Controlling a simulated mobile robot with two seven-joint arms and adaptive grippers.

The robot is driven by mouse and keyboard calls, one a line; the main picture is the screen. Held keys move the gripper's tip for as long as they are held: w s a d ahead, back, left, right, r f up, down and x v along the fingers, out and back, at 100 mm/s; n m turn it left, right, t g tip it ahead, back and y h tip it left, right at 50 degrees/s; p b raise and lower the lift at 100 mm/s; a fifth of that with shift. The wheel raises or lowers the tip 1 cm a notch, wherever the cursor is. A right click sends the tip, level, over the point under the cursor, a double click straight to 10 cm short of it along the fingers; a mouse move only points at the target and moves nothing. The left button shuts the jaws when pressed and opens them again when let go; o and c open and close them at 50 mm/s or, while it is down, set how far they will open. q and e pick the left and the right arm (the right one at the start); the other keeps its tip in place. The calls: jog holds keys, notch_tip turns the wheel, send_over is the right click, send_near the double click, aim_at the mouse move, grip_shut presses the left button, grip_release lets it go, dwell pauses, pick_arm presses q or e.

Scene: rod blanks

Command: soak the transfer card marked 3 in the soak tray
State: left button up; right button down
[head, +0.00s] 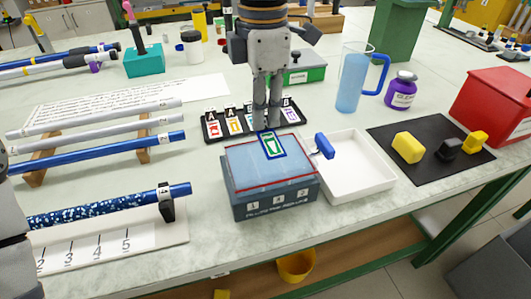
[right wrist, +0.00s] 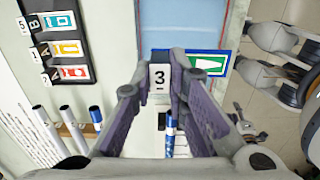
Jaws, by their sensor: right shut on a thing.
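The transfer card marked 3 (head: 272,146) has a blue border with a green and white design. Its white tab with the 3 (right wrist: 160,77) shows between the fingertips in the right wrist view. My right gripper (head: 267,124) points down and is shut on this card over the back part of the soak tray (head: 270,203). The tray is a blue-grey box with liquid and a red line around the top. I cannot tell whether the card touches the liquid. My left gripper is out of view; only part of my left arm shows at the left edge.
A black card rack (head: 213,138) with other cards stands just behind the soak tray. A white tray (head: 375,190) with a blue-handled tool (head: 324,146) is to its right. A measuring jug (head: 350,92) stands behind. Rods on wooden supports (head: 38,170) lie left.

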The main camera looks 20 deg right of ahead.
dwell(0.5)
jog(key=shift+r, duration=2.05)
